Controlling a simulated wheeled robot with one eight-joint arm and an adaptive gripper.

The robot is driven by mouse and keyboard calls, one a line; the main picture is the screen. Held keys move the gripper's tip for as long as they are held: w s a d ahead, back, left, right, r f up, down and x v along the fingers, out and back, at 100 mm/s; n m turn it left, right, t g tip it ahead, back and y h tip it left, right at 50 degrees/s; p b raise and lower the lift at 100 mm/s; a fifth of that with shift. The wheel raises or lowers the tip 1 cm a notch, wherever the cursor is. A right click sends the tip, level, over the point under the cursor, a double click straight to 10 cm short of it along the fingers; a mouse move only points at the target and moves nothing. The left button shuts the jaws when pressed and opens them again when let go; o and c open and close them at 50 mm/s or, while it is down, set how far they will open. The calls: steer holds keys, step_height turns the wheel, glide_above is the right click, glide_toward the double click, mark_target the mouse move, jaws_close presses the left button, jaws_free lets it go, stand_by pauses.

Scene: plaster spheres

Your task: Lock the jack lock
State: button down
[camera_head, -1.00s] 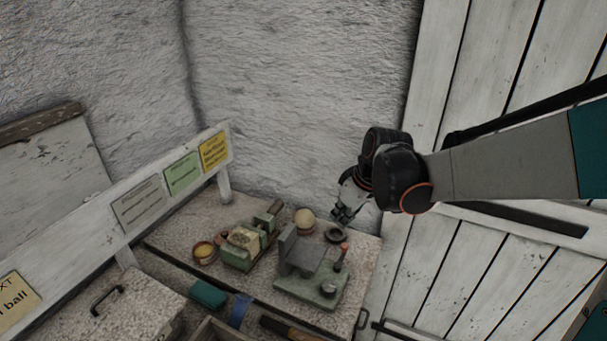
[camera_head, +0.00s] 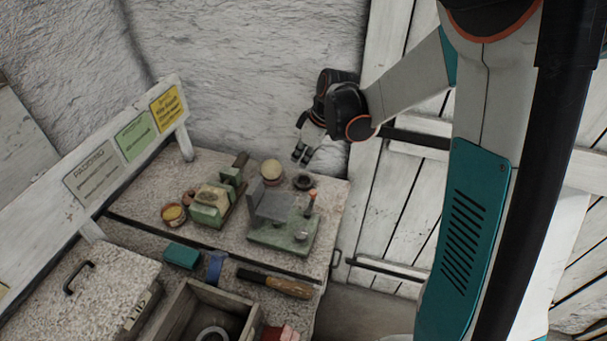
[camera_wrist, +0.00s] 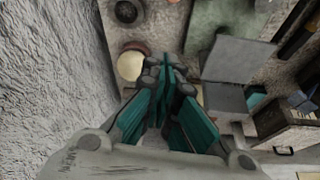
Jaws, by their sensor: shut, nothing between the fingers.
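A device with a green base (camera_head: 270,236), an upright grey plate (camera_head: 256,196) and a flat grey block (camera_head: 275,207) stands on the speckled bench; it may be the jack. A small orange-tipped lever (camera_head: 311,200) stands upright at its right side. I cannot tell which part is the lock. My gripper (camera_head: 303,154) is shut and empty, above the back of the bench, behind the device and near a dark ring (camera_head: 303,182). In the wrist view my gripper (camera_wrist: 165,65) points between a pale ball (camera_wrist: 130,66) and the grey block (camera_wrist: 236,60).
A green vise-like tool (camera_head: 213,206) and a yellow-filled bowl (camera_head: 173,214) stand left of the device. A wooden-handled tool (camera_head: 290,287), a teal box (camera_head: 182,257) and an open crate (camera_head: 215,310) lie in front. The wall (camera_head: 260,70) and white planks (camera_head: 385,220) border the bench.

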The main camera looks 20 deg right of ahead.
mark_target(310, 204)
step_height(310, 204, down, 10)
steer(key=b, duration=0.3)
steer(key=shift+w+a+r+b, duration=0.15)
steer(key=shift+r+b, duration=0.05)
steer(key=shift+b, duration=0.1)
steer(key=shift+s+d+f, duration=0.1)
steer(key=shift+s+d, duration=0.25)
